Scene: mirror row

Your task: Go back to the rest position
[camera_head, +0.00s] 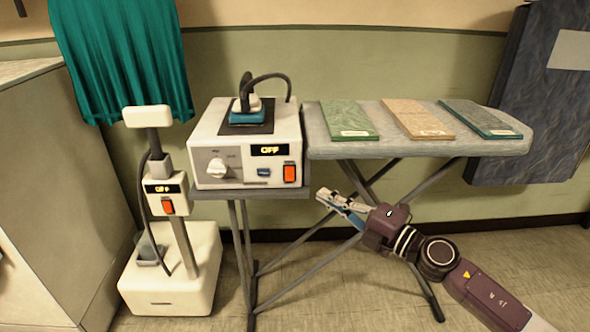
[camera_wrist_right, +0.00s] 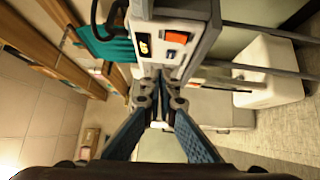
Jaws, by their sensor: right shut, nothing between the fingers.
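My right gripper (camera_head: 325,196) is in the head view, in front of the ironing board's legs and below the board's top. Its fingers are shut and empty, pointing left toward the stand under the steam station. It also shows in the wrist view (camera_wrist_right: 161,84), with its fingertips together and the station's front behind them. It appears apart from everything around it. My left gripper is not in view.
The steam station (camera_head: 205,165) reads OFF, with an iron (camera_head: 246,107) on top. A steamer (camera_head: 170,275) stands left under a teal garment (camera_head: 122,55).

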